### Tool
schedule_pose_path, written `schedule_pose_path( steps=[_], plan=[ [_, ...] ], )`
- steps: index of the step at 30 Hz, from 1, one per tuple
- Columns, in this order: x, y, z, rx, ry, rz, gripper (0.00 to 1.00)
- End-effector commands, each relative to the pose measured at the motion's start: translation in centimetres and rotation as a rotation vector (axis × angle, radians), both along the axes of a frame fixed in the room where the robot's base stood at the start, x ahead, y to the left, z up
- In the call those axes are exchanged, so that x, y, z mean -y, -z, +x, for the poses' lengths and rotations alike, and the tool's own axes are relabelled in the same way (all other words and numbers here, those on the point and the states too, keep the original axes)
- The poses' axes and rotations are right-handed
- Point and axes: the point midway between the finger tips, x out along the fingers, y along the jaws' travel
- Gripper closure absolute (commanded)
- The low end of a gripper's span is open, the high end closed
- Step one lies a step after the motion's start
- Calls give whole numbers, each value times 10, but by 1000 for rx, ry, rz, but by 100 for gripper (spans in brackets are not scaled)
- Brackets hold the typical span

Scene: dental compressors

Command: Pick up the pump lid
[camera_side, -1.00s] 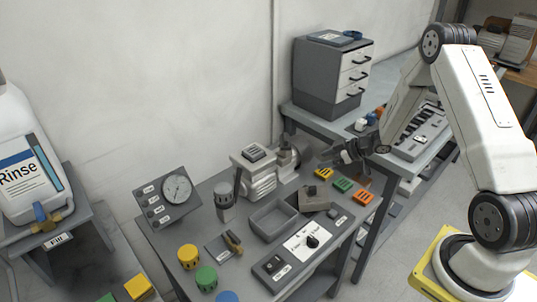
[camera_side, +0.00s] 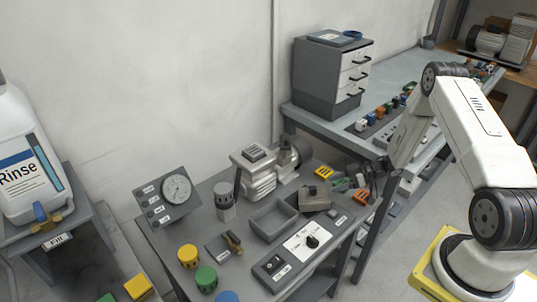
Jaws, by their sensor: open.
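A grey-brown square piece with a small knob on top (camera_side: 314,195) sits on the workbench, right of the open grey tray; it looks like the pump lid. The pale grey pump (camera_side: 262,176) stands behind it to the left, with a dark plate on top. My gripper (camera_side: 362,184) is open and empty, to the right of the square piece and apart from it, near the bench's right edge. It partly hides the green and orange blocks. Its fingers are small and dark here.
An open grey tray (camera_side: 272,220) and a white panel with a black dial (camera_side: 309,241) are close to the square piece. A yellow block (camera_side: 323,172) lies just behind it. A gauge box (camera_side: 168,197) and coloured knobs fill the left. A drawer cabinet (camera_side: 333,75) stands behind.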

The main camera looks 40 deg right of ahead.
Motion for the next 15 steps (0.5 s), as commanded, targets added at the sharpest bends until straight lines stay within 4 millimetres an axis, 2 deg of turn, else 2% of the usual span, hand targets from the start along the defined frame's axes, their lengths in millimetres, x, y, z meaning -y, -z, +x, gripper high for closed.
schedule_pose_path(
  steps=[10, 15],
  plan=[
    [-6, 3, 6, 0, -1, -1, 21],
    [-16, 9, 15, -1, -2, 0, 21]
  ],
)
